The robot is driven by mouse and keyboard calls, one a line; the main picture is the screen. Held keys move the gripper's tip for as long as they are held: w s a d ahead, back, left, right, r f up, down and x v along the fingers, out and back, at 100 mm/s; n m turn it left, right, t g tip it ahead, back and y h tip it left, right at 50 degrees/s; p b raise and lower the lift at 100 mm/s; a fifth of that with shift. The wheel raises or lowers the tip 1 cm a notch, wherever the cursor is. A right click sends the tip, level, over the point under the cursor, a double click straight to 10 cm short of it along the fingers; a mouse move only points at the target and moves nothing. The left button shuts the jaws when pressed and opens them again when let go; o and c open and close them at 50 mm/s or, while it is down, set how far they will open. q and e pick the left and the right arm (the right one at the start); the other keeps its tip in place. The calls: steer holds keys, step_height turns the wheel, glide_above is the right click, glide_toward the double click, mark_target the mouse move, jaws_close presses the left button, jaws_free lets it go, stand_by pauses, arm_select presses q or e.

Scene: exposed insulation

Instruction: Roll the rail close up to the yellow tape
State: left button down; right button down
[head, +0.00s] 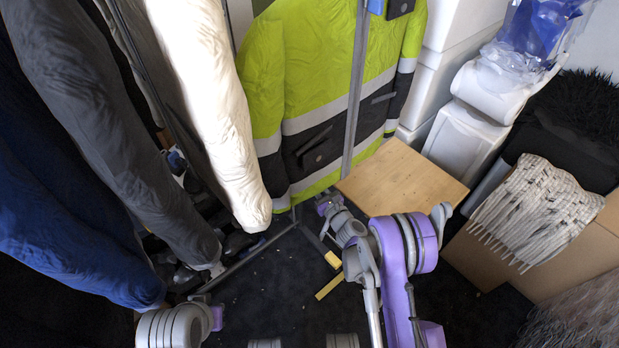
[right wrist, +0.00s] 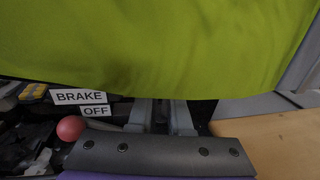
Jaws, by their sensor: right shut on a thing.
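The rail (head: 252,262) is a grey metal clothes rack hung with long blue, grey and white garments and a yellow-green jacket (head: 315,75) in the head view. A foot bar of its base runs along the dark floor and ends near a small yellow piece (head: 332,260). The yellow tape (head: 329,287) is a short strip on the floor just in front of that piece, with a small gap between. My right gripper (head: 328,207) is low at the jacket's hem, shut on the rail; the wrist view shows its fingers (right wrist: 162,115), but the hem hides the gripped spot. My left gripper is out of view.
A wooden board (head: 402,178) is right of the jacket, with white containers (head: 462,140) behind. A cardboard box (head: 540,262) with a fringed cloth (head: 537,210) stands at the right. A BRAKE OFF label (right wrist: 82,98) and a red knob (right wrist: 71,128) show in the wrist view.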

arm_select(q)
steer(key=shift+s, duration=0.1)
arm_select(e)
steer(key=shift+s+d, duration=0.25)
steer(key=shift+s, duration=0.05)
steer(key=c, duration=0.8)
jaws_free()
steer(key=shift+c, duration=0.2)
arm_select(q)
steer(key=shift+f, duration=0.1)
